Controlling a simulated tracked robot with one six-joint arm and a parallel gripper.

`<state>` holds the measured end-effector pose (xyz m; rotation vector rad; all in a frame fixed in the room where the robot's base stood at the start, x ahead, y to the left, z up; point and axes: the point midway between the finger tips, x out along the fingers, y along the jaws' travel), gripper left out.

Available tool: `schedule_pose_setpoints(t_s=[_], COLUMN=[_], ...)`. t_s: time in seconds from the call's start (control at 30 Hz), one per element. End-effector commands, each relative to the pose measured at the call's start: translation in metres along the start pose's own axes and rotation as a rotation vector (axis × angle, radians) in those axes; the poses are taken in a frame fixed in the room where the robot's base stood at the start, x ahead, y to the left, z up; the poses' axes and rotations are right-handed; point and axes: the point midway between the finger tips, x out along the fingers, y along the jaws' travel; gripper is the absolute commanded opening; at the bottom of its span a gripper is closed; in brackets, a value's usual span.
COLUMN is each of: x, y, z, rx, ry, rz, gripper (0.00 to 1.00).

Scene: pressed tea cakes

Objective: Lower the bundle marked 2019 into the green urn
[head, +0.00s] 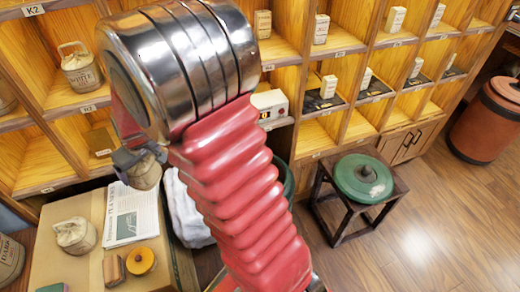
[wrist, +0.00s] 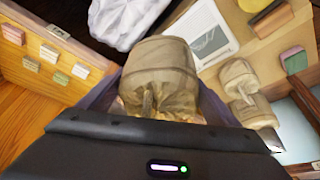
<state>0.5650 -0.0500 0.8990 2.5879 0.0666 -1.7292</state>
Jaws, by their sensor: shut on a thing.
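My gripper (head: 138,160) is shut on a tan cloth-wrapped bundle (head: 146,176), held in the air above the left table's right edge. In the wrist view the bundle (wrist: 160,62) fills the space between the jaws; I cannot read a 2019 mark on it. A green rim (head: 288,182), likely of the green urn, shows just behind my red arm in the head view; the rest is hidden. A round green lid (head: 362,178) lies on a dark stool, apart from that rim. The bundle is left of the green rim.
A white sack (head: 190,212) stands between table and urn. The table (head: 60,262) holds a printed sheet (head: 130,215), another bundle (head: 76,236) and a yellow round item (head: 140,261). Wooden shelves (head: 290,52) line the back. A brown urn (head: 487,120) stands far right; floor at right is clear.

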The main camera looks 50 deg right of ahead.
Motion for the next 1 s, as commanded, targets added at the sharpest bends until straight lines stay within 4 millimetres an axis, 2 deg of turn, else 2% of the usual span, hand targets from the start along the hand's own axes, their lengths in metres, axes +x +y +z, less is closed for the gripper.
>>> schedule_pose_setpoints(t_s=[0.57,1.0], x=[0.011,0.019], y=[0.064,0.115], z=[0.021,0.043], rx=[-0.06,-0.119], ry=[0.001,0.0], rz=[-0.025,-0.049], gripper=[0.44,0.44])
